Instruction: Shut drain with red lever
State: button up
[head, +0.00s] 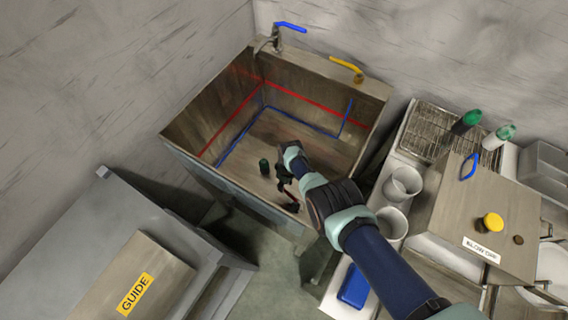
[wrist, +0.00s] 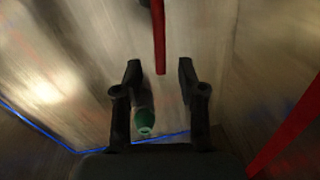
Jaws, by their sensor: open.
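My gripper (head: 287,197) is inside the front part of the metal sink (head: 200,160), pointing down. In the wrist view its two dark fingers (wrist: 159,80) are apart with nothing held between them. A thin red bar, which looks like the red lever (wrist: 158,35), enters from the top of the wrist view; its end appears between the fingertips. I cannot tell how far it is from them in depth. In the head view the lever is mostly hidden by my gripper.
Red and blue lines run along the sink's inner walls. A blue-handled tap (head: 290,27) and a yellow lever (head: 346,64) are on the back rim. A grey cabinet (head: 150,230) is at left.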

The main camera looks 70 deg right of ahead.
aim_at(288, 193)
jog(key=f+b, duration=0.2)
jog(key=f, duration=0.2)
jog(key=shift+a, duration=0.2)
jog(key=shift+w+r, duration=0.1)
jog(key=shift+r, duration=0.05)
grip_shut()
